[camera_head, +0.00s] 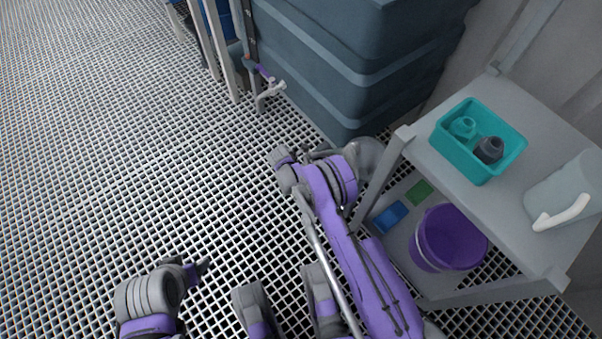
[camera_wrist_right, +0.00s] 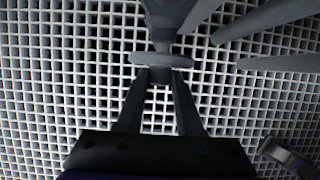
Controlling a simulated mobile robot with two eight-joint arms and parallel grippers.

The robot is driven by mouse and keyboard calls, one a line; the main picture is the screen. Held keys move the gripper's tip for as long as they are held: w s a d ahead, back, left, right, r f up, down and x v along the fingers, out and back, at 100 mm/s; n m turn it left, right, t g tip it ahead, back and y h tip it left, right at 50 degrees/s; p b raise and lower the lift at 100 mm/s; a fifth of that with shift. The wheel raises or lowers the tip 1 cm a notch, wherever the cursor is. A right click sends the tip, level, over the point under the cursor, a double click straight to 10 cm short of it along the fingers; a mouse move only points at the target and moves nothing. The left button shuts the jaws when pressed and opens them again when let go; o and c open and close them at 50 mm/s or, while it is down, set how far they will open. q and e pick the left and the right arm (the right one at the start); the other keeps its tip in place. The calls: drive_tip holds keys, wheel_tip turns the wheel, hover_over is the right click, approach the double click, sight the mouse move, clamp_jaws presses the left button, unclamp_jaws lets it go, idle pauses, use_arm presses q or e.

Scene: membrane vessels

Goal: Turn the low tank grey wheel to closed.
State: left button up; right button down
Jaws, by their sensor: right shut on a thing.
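The grey wheel (camera_wrist_right: 150,59) shows in the right wrist view as a flat grey disc seen edge-on, under a dark valve body (camera_wrist_right: 168,18). My right gripper (camera_wrist_right: 160,76) is shut on it, with one dark finger at each side of its lower part. In the head view my right arm reaches to the foot of the large blue-grey tank (camera_head: 340,75); its fingertips and the wheel cannot be made out there. My left gripper (camera_head: 203,269) is low at the left over the grating, away from the tank. Its jaw opening is not clear.
A purple bucket (camera_head: 450,238) sits below. A pipe with a tap (camera_head: 268,92) is at the tank's left. The grating at left is clear.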

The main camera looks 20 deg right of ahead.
drive_tip(key=shift+t, duration=0.3)
drive_tip(key=shift+s+d+t+y+p, duration=0.1)
drive_tip(key=shift+s+t+y+p, duration=0.2)
drive_tip(key=shift+t, duration=0.5)
drive_tip(key=shift+s+d+f+m+t+y+b, duration=0.15)
drive_tip(key=shift+m+t+y, duration=0.2)
drive_tip(key=shift+t, duration=0.65)
drive_tip(key=shift+s+a+f+m+t+y+b, duration=0.15)
drive_tip(key=shift+m+t+y, duration=0.15)
drive_tip(key=shift+t, duration=0.7)
drive_tip(key=shift+d+r, duration=0.1)
drive_tip(key=c, duration=0.5)
unclamp_jaws()
drive_tip(key=shift+c, duration=0.2)
drive_tip(key=p+v, duration=0.2)
drive_tip(key=v, duration=0.8)
drive_tip(key=shift+s+r, duration=0.25)
drive_tip(key=shift+s, duration=0.05)
